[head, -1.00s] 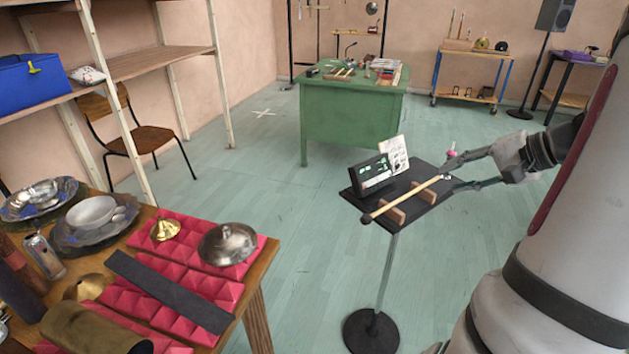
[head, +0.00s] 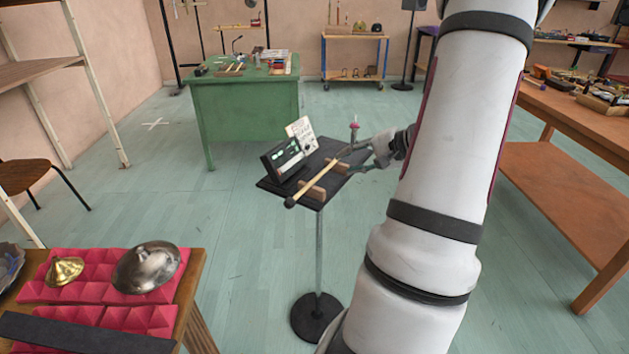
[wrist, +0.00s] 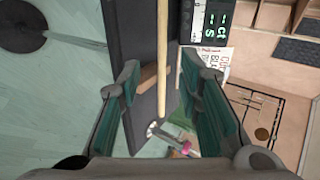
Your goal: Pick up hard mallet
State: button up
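The hard mallet (head: 322,179) has a pale wooden stick and a dark round head. It rests across small wooden blocks on a black stand top (head: 272,186), with its head past the near left edge. In the wrist view its stick (wrist: 162,60) runs between the fingers of my gripper (wrist: 165,85). In the head view my gripper (head: 360,158) is at the handle end. The fingers are spread, with a gap on both sides of the stick. My arm hides part of the area to the right of the stand.
A black digital device (head: 285,160) and a printed card (head: 302,133) stand on the stand's far left side. A green desk (head: 240,105) is behind, a wooden table (head: 580,125) at right. Open floor surrounds the stand.

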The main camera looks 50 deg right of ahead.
aim_at(331, 166)
jog(key=x, duration=0.5)
jog(key=shift+w, duration=0.15)
jog(key=shift+r, duration=0.1)
grip_shut()
